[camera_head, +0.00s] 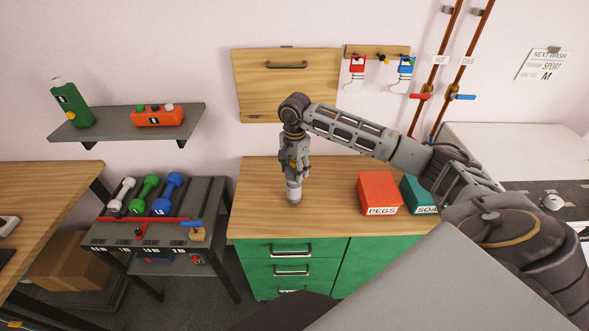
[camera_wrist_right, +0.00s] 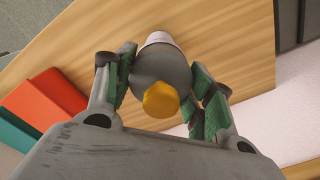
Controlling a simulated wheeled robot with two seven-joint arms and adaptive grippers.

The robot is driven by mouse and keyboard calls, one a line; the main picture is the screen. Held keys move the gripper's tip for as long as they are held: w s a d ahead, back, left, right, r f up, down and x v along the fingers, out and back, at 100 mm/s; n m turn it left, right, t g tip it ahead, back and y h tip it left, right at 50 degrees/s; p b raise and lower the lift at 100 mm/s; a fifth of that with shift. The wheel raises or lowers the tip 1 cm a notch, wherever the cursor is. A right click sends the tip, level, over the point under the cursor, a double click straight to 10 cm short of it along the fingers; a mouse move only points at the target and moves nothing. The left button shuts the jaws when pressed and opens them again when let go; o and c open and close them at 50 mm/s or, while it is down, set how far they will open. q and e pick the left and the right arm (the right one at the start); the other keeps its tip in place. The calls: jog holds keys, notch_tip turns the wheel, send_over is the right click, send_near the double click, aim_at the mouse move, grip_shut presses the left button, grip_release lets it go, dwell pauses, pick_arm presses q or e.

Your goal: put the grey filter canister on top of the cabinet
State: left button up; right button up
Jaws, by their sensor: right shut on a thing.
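The grey filter canister (camera_head: 293,190) is upright in my right gripper (camera_head: 293,172), its lower end at the wooden top of the green cabinet (camera_head: 330,220). I cannot tell for certain whether its base touches the wood. In the right wrist view the canister (camera_wrist_right: 160,68) has a yellow-orange cap and a pale far end, and the green-padded fingers of my right gripper (camera_wrist_right: 163,80) close on it from both sides. My left gripper is not in view.
A red PEGS box (camera_head: 380,194) and a teal SOAP box (camera_head: 419,196) stand on the cabinet top at the right. A wooden flap (camera_head: 287,90) hangs on the wall behind. A dumbbell rack (camera_head: 150,235) stands to the left. The cabinet top around the canister is clear.

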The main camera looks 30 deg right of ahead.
jog(key=shift+f, duration=0.5)
jog(key=o, duration=1.6)
jog(key=shift+r, duration=0.3)
jog(key=shift+r+b, duration=1.35)
jog(key=shift+r, duration=4.45)
